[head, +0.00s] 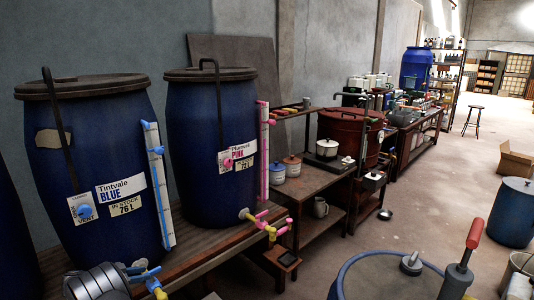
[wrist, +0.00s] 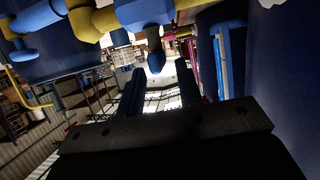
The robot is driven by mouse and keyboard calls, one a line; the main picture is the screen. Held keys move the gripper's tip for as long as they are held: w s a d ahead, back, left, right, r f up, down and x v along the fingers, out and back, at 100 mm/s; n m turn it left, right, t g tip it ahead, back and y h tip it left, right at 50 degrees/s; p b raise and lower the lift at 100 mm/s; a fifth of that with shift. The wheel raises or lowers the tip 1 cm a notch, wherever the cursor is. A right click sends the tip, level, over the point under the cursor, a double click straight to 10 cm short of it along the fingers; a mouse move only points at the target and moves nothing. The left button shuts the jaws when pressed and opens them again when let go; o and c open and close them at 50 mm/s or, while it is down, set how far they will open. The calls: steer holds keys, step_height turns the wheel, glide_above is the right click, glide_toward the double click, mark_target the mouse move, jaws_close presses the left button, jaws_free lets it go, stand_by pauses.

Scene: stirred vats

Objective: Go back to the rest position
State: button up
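My gripper (wrist: 160,76) shows in the wrist view with its two dark fingers apart and nothing held between them. A blue-and-yellow tap (wrist: 145,12) fills the top of that view, and its blue spout hangs close to the fingertips; I cannot tell whether they touch. In the head view the same tap (head: 146,279) is at the foot of the blue drum labelled Tintvale BLUE (head: 110,160). A grey metal part of my arm is beside it at the bottom left edge. The fingers are out of sight in the head view.
A second blue drum labelled pink (head: 192,130) stands to the right, with a pink-and-yellow tap (head: 265,224). Both stand on a wooden bench (head: 215,242). A blue-rimmed vat (head: 385,278) is at the front right. The floor (head: 415,215) between is mostly clear.

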mark_target(150, 272)
steer(key=shift+x, duration=1.95)
steer(key=v, duration=1.8)
steer(key=x, duration=1.8)
steer(key=shift+s, duration=0.1)
steer(key=shift+n+t+y, duration=1.4)
steer(key=shift+n+y, duration=0.8)
